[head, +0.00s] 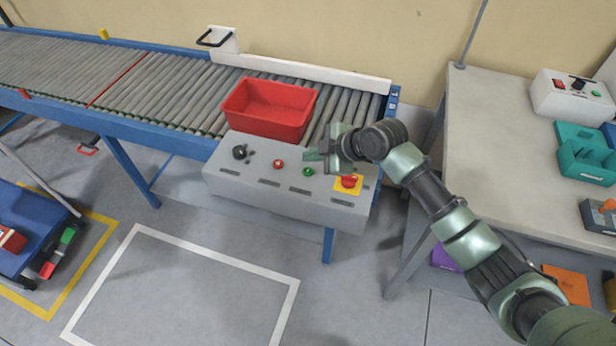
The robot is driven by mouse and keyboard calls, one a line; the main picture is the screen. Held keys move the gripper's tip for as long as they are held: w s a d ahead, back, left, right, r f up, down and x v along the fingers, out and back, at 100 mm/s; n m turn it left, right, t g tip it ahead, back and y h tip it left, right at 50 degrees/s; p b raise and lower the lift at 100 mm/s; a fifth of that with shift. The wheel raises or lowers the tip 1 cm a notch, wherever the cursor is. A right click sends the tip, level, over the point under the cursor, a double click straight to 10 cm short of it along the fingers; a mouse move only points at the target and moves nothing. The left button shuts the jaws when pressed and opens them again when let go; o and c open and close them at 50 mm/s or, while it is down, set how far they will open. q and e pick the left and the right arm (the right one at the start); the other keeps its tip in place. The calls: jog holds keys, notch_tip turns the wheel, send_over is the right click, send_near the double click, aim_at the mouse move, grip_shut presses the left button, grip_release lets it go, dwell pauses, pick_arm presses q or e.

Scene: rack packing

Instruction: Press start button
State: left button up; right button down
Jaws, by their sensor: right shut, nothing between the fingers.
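A grey control panel (240,178) is fixed to the front of the roller conveyor. It carries a black knob (240,152), a red button (279,164), a green button (308,171) and a red emergency stop on a yellow plate (349,182). Which one is the start button is not legible; the labels are too small. My right gripper (313,156) is shut and empty. It appears just above the green button in the picture; I see no contact with it. My left gripper is not in view.
A red bin (268,108) sits on the rollers (187,92) behind the panel. A grey table (520,150) at the right holds a white control box (570,95) and teal bins (585,155). A blue cart (30,225) stands at the left. The floor before the panel is clear.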

aim_at(311, 173)
jog(key=shift+f+b, duration=0.55)
jog(key=shift+f, duration=0.7)
dwell(1.0)
jog(key=shift+f, duration=0.4)
jog(key=shift+f+b, duration=0.4)
jog(key=shift+b, duration=0.1)
dwell(0.4)
dwell(0.4)
jog(key=shift+r+p, duration=0.65)
jog(key=shift+r, duration=0.15)
jog(key=shift+r+p, duration=2.05)
jog(key=shift+r, duration=0.45)
